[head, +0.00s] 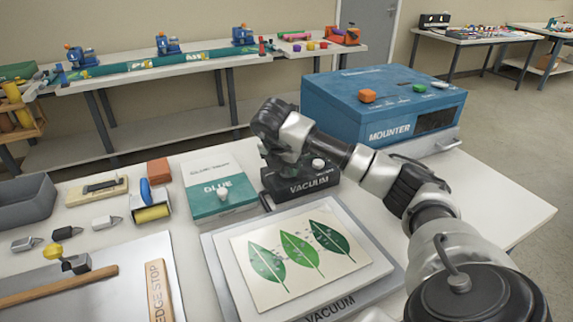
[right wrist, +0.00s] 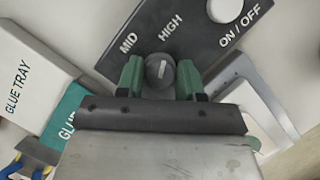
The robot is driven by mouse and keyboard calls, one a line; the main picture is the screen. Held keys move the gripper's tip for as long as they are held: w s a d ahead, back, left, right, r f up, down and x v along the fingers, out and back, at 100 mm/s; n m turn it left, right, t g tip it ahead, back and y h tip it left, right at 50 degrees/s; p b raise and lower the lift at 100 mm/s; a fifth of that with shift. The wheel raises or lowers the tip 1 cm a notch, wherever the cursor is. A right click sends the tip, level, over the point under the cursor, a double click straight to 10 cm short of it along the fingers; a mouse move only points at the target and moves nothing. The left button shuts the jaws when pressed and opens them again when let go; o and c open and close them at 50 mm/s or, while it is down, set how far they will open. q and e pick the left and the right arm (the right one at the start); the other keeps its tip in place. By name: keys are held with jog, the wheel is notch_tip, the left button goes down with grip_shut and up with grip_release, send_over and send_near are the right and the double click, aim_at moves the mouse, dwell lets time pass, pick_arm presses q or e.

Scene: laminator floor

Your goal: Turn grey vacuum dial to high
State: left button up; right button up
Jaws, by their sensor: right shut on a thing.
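The grey dial (right wrist: 160,70) sits on the dark panel of the vacuum unit (right wrist: 205,45) in the right wrist view. The labels MID, HIGH and ON/OFF are printed around it. The white mark on the dial points up toward the labels, roughly between MID and HIGH; its exact setting is hard to tell. My right gripper (right wrist: 159,79) has its green fingers shut on the dial, one on each side. In the head view the vacuum unit (head: 312,185) stands behind the leaf sheet, and my right wrist hides the dial. My left gripper is not in view.
A round white on/off button (right wrist: 225,8) is near the dial. A glue box (head: 215,185) stands left of the vacuum unit, and a blue mounter (head: 385,100) stands behind right. A leaf sheet (head: 325,275) lies on the tray in front. Tools lie at left.

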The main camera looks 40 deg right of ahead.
dwell(0.3)
jog(key=o, duration=0.9)
jog(key=shift+r, duration=0.1)
jog(key=v, duration=0.5)
jog(key=shift+a+r, duration=0.1)
jog(key=shift+r, duration=0.1)
jog(key=p+v, duration=0.2)
jog(key=v, duration=0.3)
jog(key=shift+r, duration=0.15)
jog(key=shift+p, duration=0.3)
